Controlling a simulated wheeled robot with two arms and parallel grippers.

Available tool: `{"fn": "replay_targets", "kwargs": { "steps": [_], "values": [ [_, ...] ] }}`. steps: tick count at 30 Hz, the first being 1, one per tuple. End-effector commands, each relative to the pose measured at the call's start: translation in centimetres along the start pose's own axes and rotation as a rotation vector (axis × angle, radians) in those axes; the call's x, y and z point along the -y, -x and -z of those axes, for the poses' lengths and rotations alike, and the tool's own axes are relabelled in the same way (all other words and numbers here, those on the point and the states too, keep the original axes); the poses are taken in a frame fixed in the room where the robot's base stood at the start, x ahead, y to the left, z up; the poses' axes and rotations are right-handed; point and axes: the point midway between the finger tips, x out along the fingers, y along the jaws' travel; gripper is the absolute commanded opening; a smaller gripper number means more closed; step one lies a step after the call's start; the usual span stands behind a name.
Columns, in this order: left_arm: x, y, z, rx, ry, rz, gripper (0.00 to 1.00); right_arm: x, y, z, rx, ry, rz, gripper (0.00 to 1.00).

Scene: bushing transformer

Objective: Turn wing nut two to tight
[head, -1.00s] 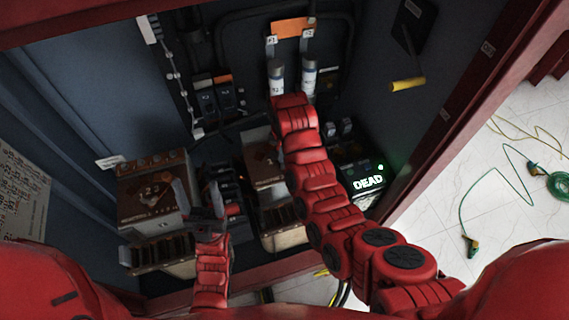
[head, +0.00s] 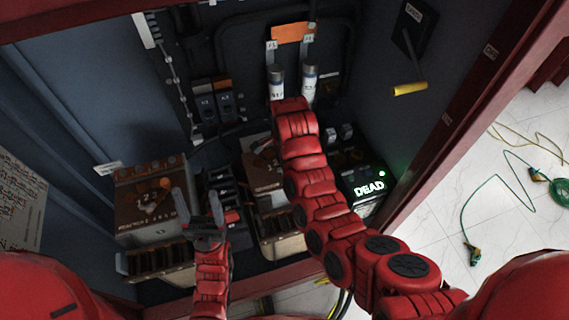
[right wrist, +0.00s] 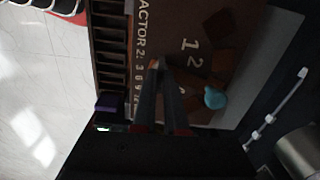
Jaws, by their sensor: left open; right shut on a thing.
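The brown box with a numbered face (head: 262,172) stands in the cabinet behind my right arm. In the right wrist view its brown face (right wrist: 190,22) carries printed numerals and the partly covered lettering "ACTOR 2". My right gripper (right wrist: 156,68) is shut on a small orange-brown piece, seemingly the wing nut (right wrist: 154,62), mostly hidden between its fingers. In the head view my right arm hides this gripper. A light blue knob (right wrist: 215,97) sits on the face beside the fingers. My left gripper (head: 198,205) is open and empty before the left brown box (head: 140,212).
Dark switch gear (head: 225,180) stands between the two boxes. A lit "DEAD" display (head: 368,187) is to the right. A yellow handle (head: 410,89) sticks out of the right cabinet wall. Green cable (head: 490,205) lies on the floor outside.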

Motion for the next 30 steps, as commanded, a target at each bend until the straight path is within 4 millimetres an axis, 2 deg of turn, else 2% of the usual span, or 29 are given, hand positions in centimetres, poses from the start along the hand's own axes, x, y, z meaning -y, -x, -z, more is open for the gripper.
{"fn": "replay_targets", "kwargs": {
  "steps": [1, 20, 21, 26, 30],
  "values": [
    [-0.01, 0.10, -0.02, 0.000, 0.000, 0.000, 0.66, -0.36, -0.46, -0.15, 0.003, -0.013, -0.012, 0.00],
    [0.00, 0.13, -0.03, 0.000, 0.000, 0.000, 0.66, -0.41, -0.51, -0.19, 0.003, -0.067, -0.014, 0.00],
    [0.00, 0.14, -0.03, 0.000, 0.000, 0.000, 0.66, -0.41, -0.51, -0.19, 0.003, -0.067, -0.014, 0.12],
    [-0.01, 0.13, -0.03, 0.000, 0.000, 0.000, 0.66, -0.43, -0.53, -0.19, 0.003, -0.067, -0.015, 0.40],
    [-0.01, 0.13, -0.03, 0.000, 0.000, 0.000, 0.66, -0.35, -0.45, -0.15, 0.002, -0.067, -0.012, 0.40]
  ]
}}
